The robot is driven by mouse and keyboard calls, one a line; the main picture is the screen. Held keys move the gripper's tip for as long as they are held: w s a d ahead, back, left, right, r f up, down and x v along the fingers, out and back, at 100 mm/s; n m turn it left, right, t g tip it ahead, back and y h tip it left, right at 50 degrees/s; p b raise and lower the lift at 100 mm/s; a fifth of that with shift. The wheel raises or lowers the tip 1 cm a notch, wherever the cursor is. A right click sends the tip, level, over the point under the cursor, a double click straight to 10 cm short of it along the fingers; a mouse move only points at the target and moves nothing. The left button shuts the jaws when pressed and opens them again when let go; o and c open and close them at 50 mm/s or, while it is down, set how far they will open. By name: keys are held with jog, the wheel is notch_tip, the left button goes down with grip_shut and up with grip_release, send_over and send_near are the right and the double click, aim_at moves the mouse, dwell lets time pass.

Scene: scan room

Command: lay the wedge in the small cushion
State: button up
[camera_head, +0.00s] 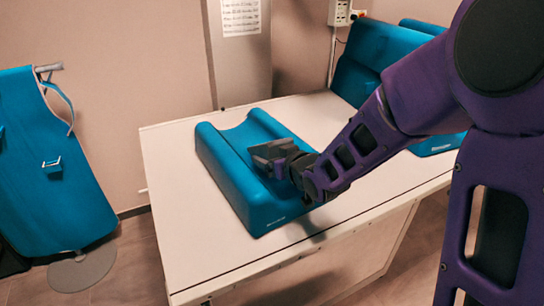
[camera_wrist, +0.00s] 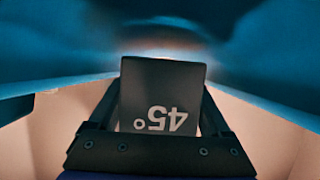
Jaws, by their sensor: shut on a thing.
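The wedge (camera_wrist: 162,92) is a dark block with "45°" printed on it, upside down in the wrist view. My gripper (camera_head: 284,163) is shut on it, with a finger on each side. The wedge also shows in the head view as a small dark piece (camera_head: 266,151) at the gripper's end. The small cushion (camera_head: 222,169) is a blue block with a long rounded trough, lying on the white table. My gripper and the wedge are over its trough. I cannot tell whether the wedge touches the cushion. My gripper and arm hide part of the trough.
The white table (camera_head: 172,178) has bare room left of the cushion and behind it. A larger blue cushion (camera_head: 362,58) stands at the table's back right, partly behind my arm. A blue padded panel (camera_head: 45,165) leans at the left wall.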

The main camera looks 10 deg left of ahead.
jog(key=shift+f, duration=0.3)
jog(key=o, duration=1.2)
jog(key=shift+r, duration=0.15)
